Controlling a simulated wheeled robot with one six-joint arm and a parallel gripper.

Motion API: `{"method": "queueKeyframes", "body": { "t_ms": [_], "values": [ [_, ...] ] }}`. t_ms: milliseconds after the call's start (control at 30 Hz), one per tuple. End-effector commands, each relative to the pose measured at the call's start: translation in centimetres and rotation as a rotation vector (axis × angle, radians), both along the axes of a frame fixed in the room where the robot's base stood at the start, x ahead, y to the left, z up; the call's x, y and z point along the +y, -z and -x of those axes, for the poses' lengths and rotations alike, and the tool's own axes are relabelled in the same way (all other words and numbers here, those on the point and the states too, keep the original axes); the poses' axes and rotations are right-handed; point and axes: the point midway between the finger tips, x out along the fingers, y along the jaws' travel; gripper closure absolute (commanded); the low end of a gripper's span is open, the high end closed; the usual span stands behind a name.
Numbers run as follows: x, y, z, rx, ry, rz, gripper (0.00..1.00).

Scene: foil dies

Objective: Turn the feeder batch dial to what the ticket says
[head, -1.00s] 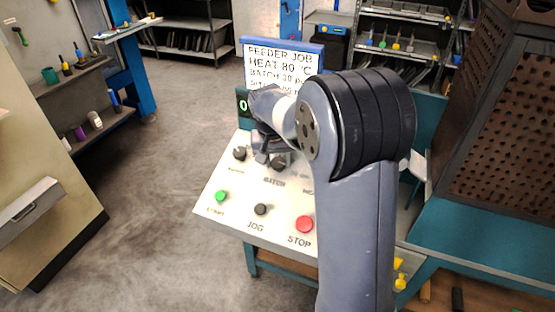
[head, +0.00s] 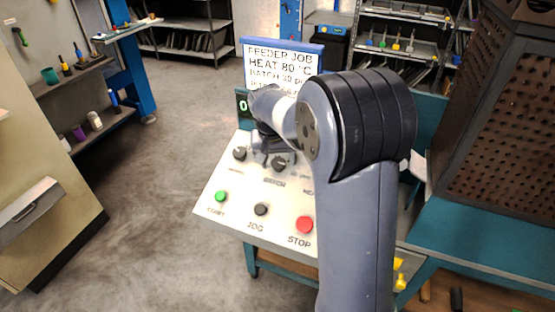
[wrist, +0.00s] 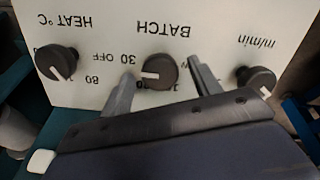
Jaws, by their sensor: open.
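The ticket (head: 284,70) stands behind the panel in the head view. It reads FEEDER JOB, HEAT 80 °C and apparently BATCH 30, with its lower part hidden by my arm. The batch dial (wrist: 159,72) is a round black knob in the middle of the upside-down wrist view, also partly visible in the head view (head: 280,163). Its white mark points left and slightly down in the wrist view, near a 30 label; other scale labels are partly hidden. My gripper (wrist: 161,70) is open, with one finger on each side of the batch dial. Contact cannot be told.
The HEAT dial (wrist: 55,62) and the m/min dial (wrist: 257,80) flank the batch dial. A green button (head: 221,196), a black JOG button (head: 261,210) and a red STOP button (head: 304,224) are on the panel's front part. A dark perforated housing (head: 500,130) stands at right.

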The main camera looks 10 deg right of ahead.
Motion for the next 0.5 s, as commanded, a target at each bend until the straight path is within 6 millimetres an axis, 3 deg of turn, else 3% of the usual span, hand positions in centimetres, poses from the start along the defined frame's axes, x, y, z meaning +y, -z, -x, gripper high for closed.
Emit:
{"method": "queueKeyframes", "body": {
  "t_ms": [500],
  "values": [
    [1.4,-8.6,1.5,-0.003,-0.002,-0.001,0.41]
  ]
}}
